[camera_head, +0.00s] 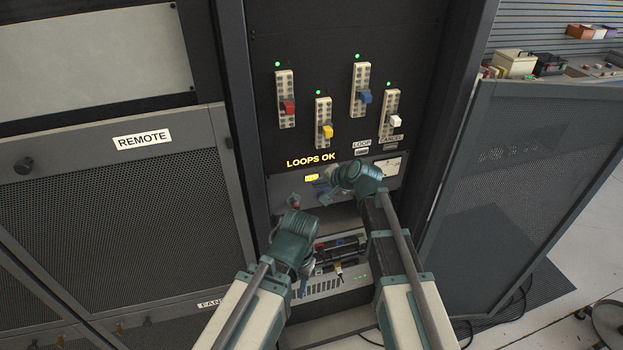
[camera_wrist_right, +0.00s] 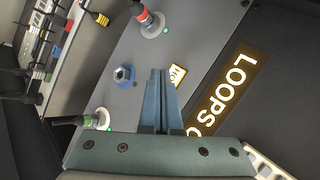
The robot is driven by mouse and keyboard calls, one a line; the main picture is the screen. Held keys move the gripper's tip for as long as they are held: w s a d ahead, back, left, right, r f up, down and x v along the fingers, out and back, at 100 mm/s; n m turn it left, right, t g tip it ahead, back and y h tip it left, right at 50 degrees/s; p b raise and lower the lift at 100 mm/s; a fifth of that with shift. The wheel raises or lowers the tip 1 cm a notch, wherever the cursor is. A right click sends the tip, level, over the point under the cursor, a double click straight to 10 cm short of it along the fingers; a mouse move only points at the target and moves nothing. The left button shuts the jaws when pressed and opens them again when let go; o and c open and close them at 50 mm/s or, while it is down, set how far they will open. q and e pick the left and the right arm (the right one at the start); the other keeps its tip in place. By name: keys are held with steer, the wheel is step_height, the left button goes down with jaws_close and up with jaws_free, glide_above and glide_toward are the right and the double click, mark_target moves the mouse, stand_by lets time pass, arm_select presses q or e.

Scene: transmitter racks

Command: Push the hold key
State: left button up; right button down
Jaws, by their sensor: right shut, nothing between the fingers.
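A small lit yellow key (camera_head: 312,178) sits on the grey panel just below the LOOPS OK sign (camera_head: 311,159). It also shows in the right wrist view (camera_wrist_right: 177,76), partly covered by a finger; its lettering is too small to read, so I cannot confirm it is the hold key. My right gripper (camera_head: 321,189) is shut and empty, its tips close to the key's lower edge. In the right wrist view its fingers (camera_wrist_right: 160,73) lie together beside the key; contact cannot be told. My left arm (camera_head: 293,238) is low at left; its fingers are not clear.
A red plug (camera_wrist_right: 148,20), a blue socket (camera_wrist_right: 123,76) and a green-lit plug (camera_wrist_right: 92,122) are near the fingers. LOOP (camera_head: 362,143) and CANCEL (camera_head: 390,140) labels are to the right. Several coloured levers stand above. Cables hang in the bay (camera_head: 340,246) below.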

steer(key=shift+w, duration=0.2)
steer(key=shift+w+a, duration=0.15)
steer(key=shift+w, duration=0.2)
stand_by(0.5)
steer(key=shift+s, duration=0.55)
steer(key=s+d, duration=0.2)
steer(key=s, duration=0.3)
steer(key=shift+s, duration=0.35)
stand_by(0.3)
steer(key=shift+d, duration=0.1)
